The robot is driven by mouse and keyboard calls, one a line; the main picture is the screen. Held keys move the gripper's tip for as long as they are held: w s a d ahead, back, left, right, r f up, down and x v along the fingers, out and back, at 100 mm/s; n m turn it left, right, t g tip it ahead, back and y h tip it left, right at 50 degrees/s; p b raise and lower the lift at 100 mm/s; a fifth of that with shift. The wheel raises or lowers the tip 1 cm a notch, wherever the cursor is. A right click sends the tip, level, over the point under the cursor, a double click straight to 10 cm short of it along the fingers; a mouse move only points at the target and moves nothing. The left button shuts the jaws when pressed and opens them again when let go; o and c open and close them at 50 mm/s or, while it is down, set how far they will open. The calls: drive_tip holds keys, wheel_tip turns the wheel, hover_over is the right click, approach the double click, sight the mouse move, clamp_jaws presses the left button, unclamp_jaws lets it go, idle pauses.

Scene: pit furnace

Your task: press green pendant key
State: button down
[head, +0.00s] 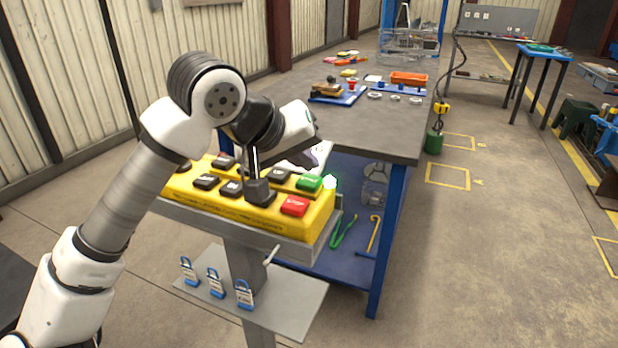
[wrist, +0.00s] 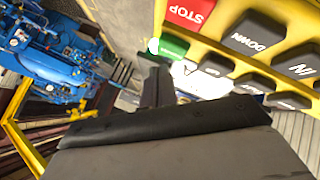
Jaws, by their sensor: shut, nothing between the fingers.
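The yellow pendant (head: 265,218) lies on a grey stand and bears rows of labelled keys. Its green key (head: 310,182) is at the right end of the far row, behind the red STOP key (head: 295,205). In the wrist view the green key (wrist: 173,47) shows near the pendant's edge, partly cut off by my gripper (wrist: 155,72). My gripper is shut and empty, its dark fingertips close to the green key. Whether they touch it cannot be told. In the head view my wrist hides part of the pendant's far side.
A bright white-green lamp (head: 330,182) glows beside the green key. Black keys, including DOWN (wrist: 258,33), sit close by. A workbench (head: 395,135) with parts stands behind the pendant.

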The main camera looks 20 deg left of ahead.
sight(305, 183)
drive_tip(key=shift+r+p, duration=1.25)
drive_tip(key=shift+r, duration=1.2)
